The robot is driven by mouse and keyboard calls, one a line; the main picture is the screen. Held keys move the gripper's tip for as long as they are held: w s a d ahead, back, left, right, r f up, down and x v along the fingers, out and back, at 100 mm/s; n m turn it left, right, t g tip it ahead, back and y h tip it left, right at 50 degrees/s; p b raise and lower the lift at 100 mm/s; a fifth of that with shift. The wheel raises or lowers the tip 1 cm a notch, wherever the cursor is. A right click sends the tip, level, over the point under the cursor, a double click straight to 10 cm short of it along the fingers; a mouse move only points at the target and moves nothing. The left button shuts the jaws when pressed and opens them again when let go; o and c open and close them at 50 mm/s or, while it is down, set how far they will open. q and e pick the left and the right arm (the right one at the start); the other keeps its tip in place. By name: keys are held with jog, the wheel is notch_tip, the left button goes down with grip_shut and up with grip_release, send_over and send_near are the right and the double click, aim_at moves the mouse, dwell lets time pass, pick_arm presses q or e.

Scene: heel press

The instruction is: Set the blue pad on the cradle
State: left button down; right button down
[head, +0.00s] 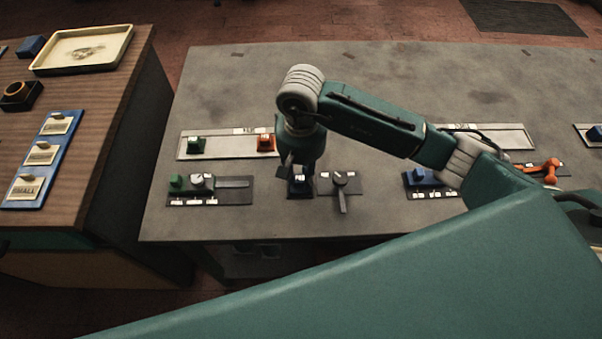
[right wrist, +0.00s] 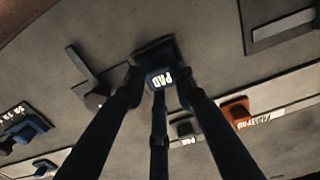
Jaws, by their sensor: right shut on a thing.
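My right gripper (head: 298,172) points down over the front part of the grey bench. Its fingers, seen in the right wrist view (right wrist: 158,82), are closed around a small blue pad (right wrist: 164,79) with a white PAD label. In the head view the fingers mostly hide the pad. A dark square base (right wrist: 153,50), which looks like the cradle, is directly under or just beyond the pad. My left gripper is not in view.
A dial with a lever (head: 341,185) stands just right of the base. A dark control panel (head: 236,184) is to its left. Behind is a pale tray (head: 228,148) with a green block (head: 196,145) and an orange block (head: 265,143). A blue block (head: 420,178) sits further right.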

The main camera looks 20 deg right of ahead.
jog(key=c, duration=2.5)
grip_release()
jog(key=shift+f+b, duration=0.25)
jog(key=shift+b, duration=0.15)
jog(key=o, duration=1.2)
jog(key=shift+o, duration=0.2)
jog(key=shift+r, duration=0.15)
notch_tip(320, 180, up, 12)
jog(key=shift+f, duration=0.25)
